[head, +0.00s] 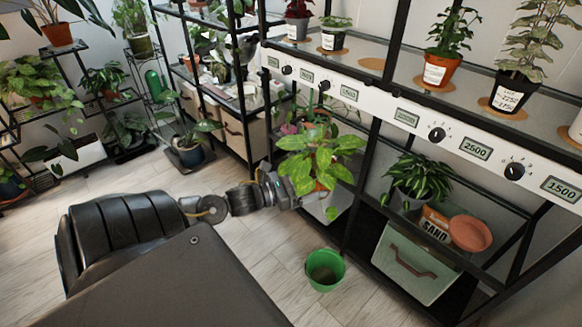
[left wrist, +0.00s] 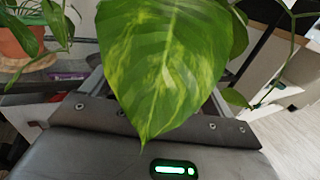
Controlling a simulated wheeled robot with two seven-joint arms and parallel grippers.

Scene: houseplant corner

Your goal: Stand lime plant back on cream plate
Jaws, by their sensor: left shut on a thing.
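The lime plant (head: 320,155), with bright yellow-green leaves, is in the middle of the head view, off the floor in front of the rack. My left gripper (head: 296,194) is shut on it from the left. Leaves hide most of its orange pot and the fingertips. In the left wrist view a large yellow-marbled leaf (left wrist: 165,65) covers the jaws. An empty pale tan round plate (head: 371,64) lies on the upper shelf, between potted plants; I cannot tell for sure whether it is the cream plate. My right gripper is not in view.
The shelf's white front panel (head: 400,118) with knobs and labels runs below the plate. A dark-leaved plant (head: 419,177), a sand bag (head: 436,224) and a green crate (head: 412,266) are lower right. A green bucket (head: 325,270) stands on the floor.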

